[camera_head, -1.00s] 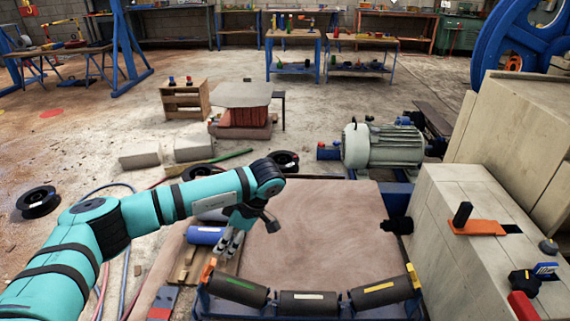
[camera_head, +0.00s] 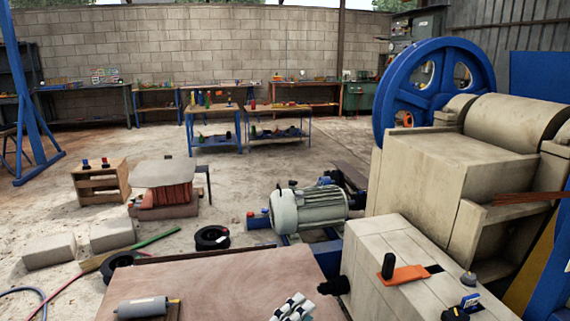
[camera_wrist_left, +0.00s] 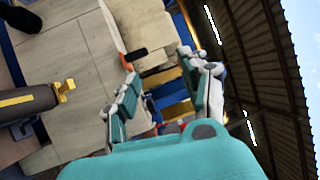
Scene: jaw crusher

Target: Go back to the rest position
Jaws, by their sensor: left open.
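My left gripper (camera_head: 293,307) shows only partly at the bottom edge of the head view, in front of the brown belt. Its arm is out of the frame there. In the left wrist view my left gripper (camera_wrist_left: 166,80) is open, with its teal and white fingers spread and nothing between them. The pale crusher body and the roof appear beyond the fingers, apart from them as far as I can tell. My right gripper is in neither view.
The brown belt (camera_head: 225,285) lies in front, with a grey roller (camera_head: 143,307) at its left. The motor (camera_head: 308,208) and crusher block (camera_head: 408,262) stand to the right. A blue flywheel (camera_head: 435,85) rises behind.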

